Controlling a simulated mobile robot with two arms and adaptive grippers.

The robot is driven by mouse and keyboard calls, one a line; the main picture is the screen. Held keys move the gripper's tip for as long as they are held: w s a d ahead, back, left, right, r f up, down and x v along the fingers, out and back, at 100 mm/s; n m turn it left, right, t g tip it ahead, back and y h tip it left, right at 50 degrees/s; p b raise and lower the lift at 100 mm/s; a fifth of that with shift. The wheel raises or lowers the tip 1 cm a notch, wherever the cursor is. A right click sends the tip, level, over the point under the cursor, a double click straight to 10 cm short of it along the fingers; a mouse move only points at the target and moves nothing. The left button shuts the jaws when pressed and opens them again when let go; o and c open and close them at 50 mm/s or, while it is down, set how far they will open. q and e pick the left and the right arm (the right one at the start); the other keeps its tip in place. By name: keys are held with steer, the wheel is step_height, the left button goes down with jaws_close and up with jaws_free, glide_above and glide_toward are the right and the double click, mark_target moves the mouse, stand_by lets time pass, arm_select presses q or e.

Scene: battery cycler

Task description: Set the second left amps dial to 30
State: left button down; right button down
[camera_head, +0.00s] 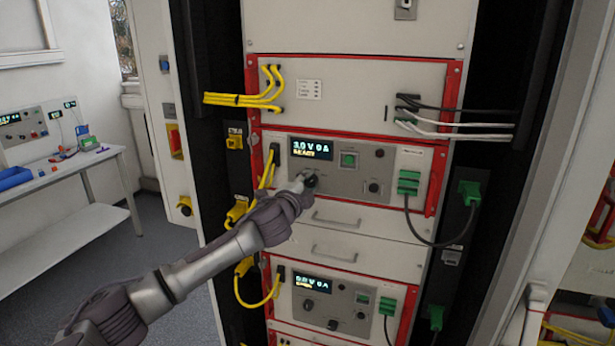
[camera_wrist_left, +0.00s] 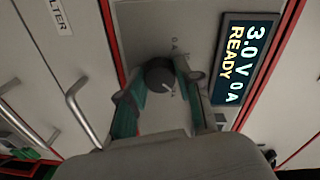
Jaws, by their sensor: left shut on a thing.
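The upper cycler unit (camera_head: 330,160) has a display (camera_head: 311,148) reading about "3.0 V 0 A" with "READY" below; the same display (camera_wrist_left: 243,62) shows clearly in the left wrist view. My left gripper (camera_head: 307,183) is at the front panel just below that display, shut on a dark round dial. In the left wrist view its two fingers (camera_wrist_left: 158,90) flank the dial (camera_wrist_left: 159,74), one on each side. The dial has a light pointer line. Its scale is mostly hidden or too small to read. My right gripper is in neither view.
Another dark knob (camera_head: 373,187) and a green button (camera_head: 348,160) sit to the right on the same panel. Drawer handles (camera_head: 335,219) stick out below. A lower unit with its own display (camera_head: 312,283) sits further down. Yellow cables (camera_head: 262,290) and green-plugged black cables hang at the sides.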

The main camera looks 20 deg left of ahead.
arm_select(q)
steer(key=shift+d+m+p, duration=0.1)
steer(key=shift+m+p, duration=0.85)
steer(key=shift+m, duration=0.65)
steer(key=c, duration=0.8)
jaws_free()
steer(key=s, duration=1.2)
steer(key=shift+a+r, duration=0.25)
steer(key=shift+r, duration=0.05)
steer(key=shift+f, duration=0.1)
